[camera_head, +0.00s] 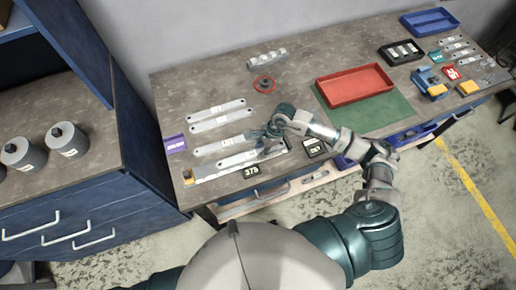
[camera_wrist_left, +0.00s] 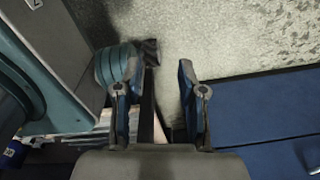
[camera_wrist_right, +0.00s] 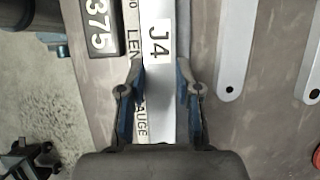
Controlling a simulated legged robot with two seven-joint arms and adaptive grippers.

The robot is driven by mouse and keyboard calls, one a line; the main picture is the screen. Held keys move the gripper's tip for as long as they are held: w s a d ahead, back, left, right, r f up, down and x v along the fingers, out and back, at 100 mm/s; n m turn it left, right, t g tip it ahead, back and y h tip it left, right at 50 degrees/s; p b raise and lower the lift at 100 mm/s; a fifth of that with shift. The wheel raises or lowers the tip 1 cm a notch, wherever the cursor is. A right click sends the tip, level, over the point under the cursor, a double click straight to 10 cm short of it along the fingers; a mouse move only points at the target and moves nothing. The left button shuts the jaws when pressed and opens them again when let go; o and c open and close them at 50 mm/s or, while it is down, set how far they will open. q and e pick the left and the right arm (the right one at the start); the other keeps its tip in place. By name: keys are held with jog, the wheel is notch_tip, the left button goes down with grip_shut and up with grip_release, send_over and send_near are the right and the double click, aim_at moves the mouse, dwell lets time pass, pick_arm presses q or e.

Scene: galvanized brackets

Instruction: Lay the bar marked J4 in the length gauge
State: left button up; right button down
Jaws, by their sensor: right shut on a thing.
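The bar marked J4 (camera_wrist_right: 158,105) is between the fingers of my right gripper (camera_wrist_right: 159,70), which is shut on it. In the head view that gripper (camera_head: 268,144) is low over the front of the bench. The length gauge (camera_head: 212,174) is a long strip along the bench front with an orange block at its left end. Its lettering (camera_wrist_right: 136,50) shows beside the bar in the right wrist view. The bar lies along the gauge; whether it is fully seated I cannot tell. My left gripper (camera_wrist_left: 166,85) is open and empty, with floor behind it.
More bars (camera_head: 217,113) lie behind the gauge. Black number plates, one reading 375 (camera_head: 250,169), are at the front edge. A red tray (camera_head: 355,85) and green mat (camera_head: 385,118) are right of centre. A blue cabinet (camera_head: 75,190) stands at the left.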

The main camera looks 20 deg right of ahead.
jog(key=shift+d+f, duration=0.15)
jog(key=shift+d, duration=0.15)
jog(key=shift+a, duration=0.25)
jog(key=c, duration=1.2)
grip_release()
jog(key=shift+a, duration=0.1)
jog(key=o, duration=0.5)
pick_arm(q)
jog(key=shift+d, duration=0.4)
pick_arm(e)
jog(key=shift+d+r, duration=0.3)
pick_arm(q)
jog(key=shift+d, duration=0.15)
pick_arm(e)
jog(key=v, duration=1.1)
jog(key=shift+w+r, duration=0.1)
jog(key=shift+r, duration=0.05)
